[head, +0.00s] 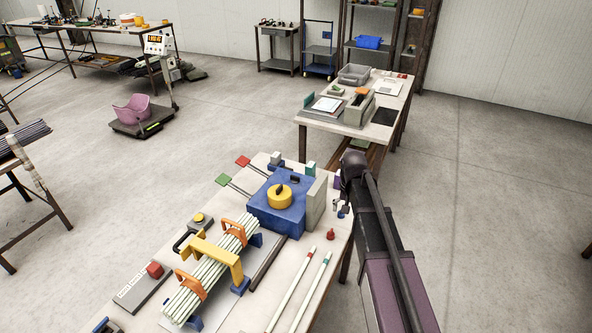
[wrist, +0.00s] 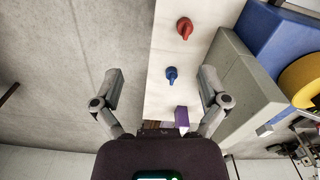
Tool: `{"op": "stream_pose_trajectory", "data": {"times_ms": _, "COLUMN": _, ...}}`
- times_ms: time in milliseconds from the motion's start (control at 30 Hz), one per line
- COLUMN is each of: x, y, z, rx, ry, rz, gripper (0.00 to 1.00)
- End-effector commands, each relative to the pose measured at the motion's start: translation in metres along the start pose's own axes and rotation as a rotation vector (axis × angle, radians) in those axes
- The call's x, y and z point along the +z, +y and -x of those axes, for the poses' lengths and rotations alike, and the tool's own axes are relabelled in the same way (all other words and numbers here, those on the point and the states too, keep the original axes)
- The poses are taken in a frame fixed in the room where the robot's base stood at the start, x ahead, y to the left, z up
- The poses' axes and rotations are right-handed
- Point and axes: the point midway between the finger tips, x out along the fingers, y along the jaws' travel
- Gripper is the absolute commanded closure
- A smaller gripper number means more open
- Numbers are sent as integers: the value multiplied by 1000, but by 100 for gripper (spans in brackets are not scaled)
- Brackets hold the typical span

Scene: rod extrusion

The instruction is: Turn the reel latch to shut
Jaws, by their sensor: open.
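A blue box (head: 262,218) stands on the near table with a round yellow disc (head: 287,203) on top, and a small dark handle (head: 280,189) stands up from the disc. I cannot tell for sure which part is the reel latch. A red knob (head: 331,235) and a blue knob (wrist: 171,75) sit near the table edge beside the box; the red knob also shows in the wrist view (wrist: 184,29). My gripper (wrist: 160,85) is open and empty, its fingers spread apart near the blue knob. The head view does not show the fingers clearly.
A grey block (wrist: 240,85) stands against the box, close to my right finger. A purple block (wrist: 181,117) lies near the gripper. White rods in a yellow and orange holder (head: 213,255) fill the table's front. Another table (head: 345,125) stands behind; open floor lies right.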

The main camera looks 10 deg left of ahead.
Motion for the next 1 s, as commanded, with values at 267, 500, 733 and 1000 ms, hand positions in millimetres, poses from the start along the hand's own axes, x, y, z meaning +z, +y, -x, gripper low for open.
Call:
{"op": "stream_pose_trajectory", "data": {"times_ms": 267, "x": -112, "y": -100, "z": 45, "rx": 0, "ry": 0, "rz": -90, "gripper": 6}}
{"op": "stream_pose_trajectory", "data": {"times_ms": 500, "x": -177, "y": -180, "z": 71, "rx": 0, "ry": 0, "rz": -164, "gripper": 6}}
{"op": "stream_pose_trajectory", "data": {"times_ms": 733, "x": -202, "y": -220, "z": 80, "rx": 0, "ry": 0, "rz": -203, "gripper": 6}}
{"op": "stream_pose_trajectory", "data": {"times_ms": 1000, "x": -204, "y": -223, "z": 80, "rx": -1, "ry": 0, "rz": -209, "gripper": 6}}
